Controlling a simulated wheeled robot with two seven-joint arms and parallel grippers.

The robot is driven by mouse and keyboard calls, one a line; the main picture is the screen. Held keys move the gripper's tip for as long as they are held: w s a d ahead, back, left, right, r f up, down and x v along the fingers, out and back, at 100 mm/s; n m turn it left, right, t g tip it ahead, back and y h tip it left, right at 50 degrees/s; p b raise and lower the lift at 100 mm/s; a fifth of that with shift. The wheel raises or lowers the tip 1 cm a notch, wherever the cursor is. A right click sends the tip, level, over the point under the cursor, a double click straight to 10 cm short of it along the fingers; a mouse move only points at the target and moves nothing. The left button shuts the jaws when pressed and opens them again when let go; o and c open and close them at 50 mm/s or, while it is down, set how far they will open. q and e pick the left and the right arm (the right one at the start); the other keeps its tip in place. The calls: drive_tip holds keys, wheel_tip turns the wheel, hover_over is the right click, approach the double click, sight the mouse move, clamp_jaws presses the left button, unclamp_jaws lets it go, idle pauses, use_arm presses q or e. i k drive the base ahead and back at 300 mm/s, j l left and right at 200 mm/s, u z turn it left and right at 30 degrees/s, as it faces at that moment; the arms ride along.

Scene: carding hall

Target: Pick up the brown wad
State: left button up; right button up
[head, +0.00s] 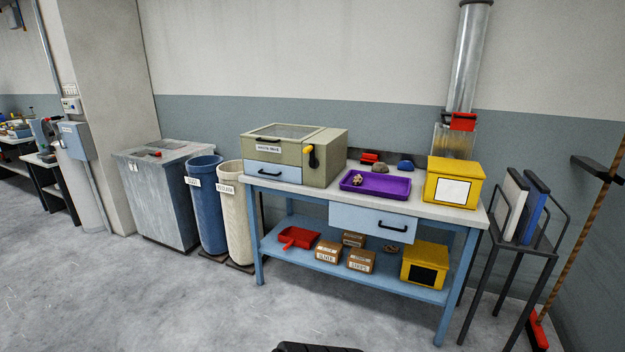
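A brown wad-like lump (391,248) lies on the lower shelf of the blue workbench, right of the small cardboard boxes. A grey-brown lump (380,168) sits on the bench top behind the purple tray (394,194). A small pale, yellowish lump (357,179) lies in the left part of that tray. At this size I cannot tell for sure which lump is the brown wad. Neither of my grippers shows in the head view.
The bench top (455,213) also holds a beige box (323,152), a yellow box (453,184), and red and blue items. A red dustpan (298,238) and another yellow box (424,264) share the shelf. Bins (207,215) stand left, a black rack (520,260) right.

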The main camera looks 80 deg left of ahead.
sight(357, 178)
drive_tip(key=u, duration=2.45)
drive_tip(key=i+l, duration=0.1)
drive_tip(key=i, duration=0.2)
drive_tip(key=l+z, duration=0.05)
